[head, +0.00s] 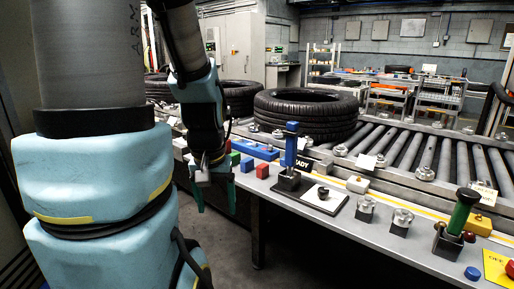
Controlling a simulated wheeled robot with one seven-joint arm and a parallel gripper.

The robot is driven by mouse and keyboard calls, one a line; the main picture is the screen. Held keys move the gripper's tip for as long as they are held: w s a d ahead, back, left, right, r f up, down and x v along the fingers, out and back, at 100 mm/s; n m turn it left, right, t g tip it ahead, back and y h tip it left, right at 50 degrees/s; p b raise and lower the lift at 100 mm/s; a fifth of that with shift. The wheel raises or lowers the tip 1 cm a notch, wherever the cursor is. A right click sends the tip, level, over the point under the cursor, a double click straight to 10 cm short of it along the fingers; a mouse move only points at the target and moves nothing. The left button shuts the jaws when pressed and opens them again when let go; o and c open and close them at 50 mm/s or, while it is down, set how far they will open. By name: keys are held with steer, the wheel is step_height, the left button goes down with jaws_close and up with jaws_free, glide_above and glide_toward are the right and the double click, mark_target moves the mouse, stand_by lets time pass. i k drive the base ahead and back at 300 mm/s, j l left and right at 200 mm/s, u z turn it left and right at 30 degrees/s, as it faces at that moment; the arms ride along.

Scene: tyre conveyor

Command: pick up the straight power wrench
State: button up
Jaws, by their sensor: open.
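A blue upright tool (291,148) stands in a black holder on the bench, right of the picture's middle. A green upright tool (463,213) stands in a dark holder at the lower right. I cannot tell which of the two is the straight power wrench. My gripper (213,200) points down at the bench's left front edge, left of both tools. Its green fingers are apart with nothing between them.
The grey bench (375,240) holds red and green blocks, a blue tray (254,149), metal knobs and a black-and-white board (322,196). Behind it, a tyre (306,112) lies on the roller conveyor (400,150). Floor shows below the bench.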

mark_target(291, 131)
steer(key=u, duration=1.05)
steer(key=k+l+u, duration=0.3)
steer(key=k, duration=0.2)
steer(key=k+l+u, duration=0.35)
steer(key=k, duration=0.15)
steer(key=j, duration=0.1)
